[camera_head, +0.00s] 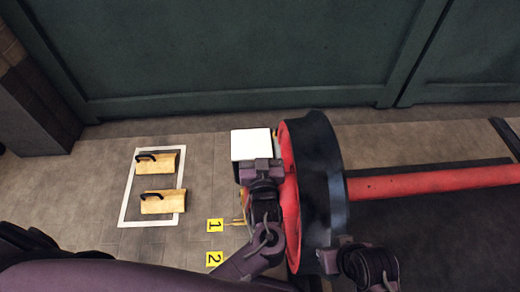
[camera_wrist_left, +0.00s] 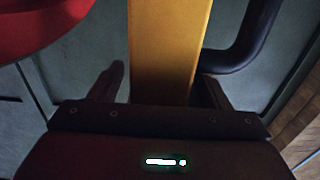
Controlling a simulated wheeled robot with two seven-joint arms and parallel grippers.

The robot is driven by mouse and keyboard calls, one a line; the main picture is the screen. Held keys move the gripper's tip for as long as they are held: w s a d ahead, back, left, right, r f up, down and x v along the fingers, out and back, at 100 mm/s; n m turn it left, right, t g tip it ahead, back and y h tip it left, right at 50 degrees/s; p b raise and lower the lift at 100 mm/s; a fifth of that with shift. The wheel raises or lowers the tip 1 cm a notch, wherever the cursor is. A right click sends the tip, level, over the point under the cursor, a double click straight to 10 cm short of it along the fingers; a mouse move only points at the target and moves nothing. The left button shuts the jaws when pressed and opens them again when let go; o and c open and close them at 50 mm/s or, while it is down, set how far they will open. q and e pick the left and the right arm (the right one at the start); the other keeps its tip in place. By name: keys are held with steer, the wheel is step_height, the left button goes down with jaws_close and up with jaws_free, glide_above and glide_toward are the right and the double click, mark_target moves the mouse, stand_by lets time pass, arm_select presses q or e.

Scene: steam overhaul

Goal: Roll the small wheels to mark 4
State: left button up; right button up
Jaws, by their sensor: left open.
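A red wheel with a wide dark rim (camera_head: 322,180) stands on the floor, with a red axle (camera_head: 430,183) running right from it. Yellow floor marks 1 (camera_head: 215,225) and 2 (camera_head: 214,259) lie left of the wheel; no mark 4 shows. My left gripper (camera_head: 260,172) is at the wheel's left side, beside a white square (camera_head: 251,144). In the left wrist view it is open (camera_wrist_left: 165,85), with a yellow block (camera_wrist_left: 168,45) between its fingers; I cannot tell if they touch. My right gripper (camera_head: 340,250) is at the rim's lower right; its fingers are unclear.
Two wooden chocks with black handles (camera_head: 160,163) (camera_head: 163,201) lie inside a white floor outline (camera_head: 123,216) at the left. A small brass pointer (camera_head: 236,221) is beside mark 1. A dark green wall (camera_head: 230,50) closes the back. A dark tube (camera_wrist_left: 250,45) curves beside the yellow block.

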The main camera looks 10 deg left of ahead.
arm_select(q)
jaws_close()
stand_by(0.8)
steer(key=shift+s+d, duration=0.1)
steer(key=shift+s, duration=0.05)
steer(key=shift+s+d+f, duration=0.1)
steer(key=shift+s+f, duration=0.05)
steer(key=shift+s, duration=0.2)
steer(key=shift+p+v, duration=0.55)
steer(key=shift+v, duration=0.4)
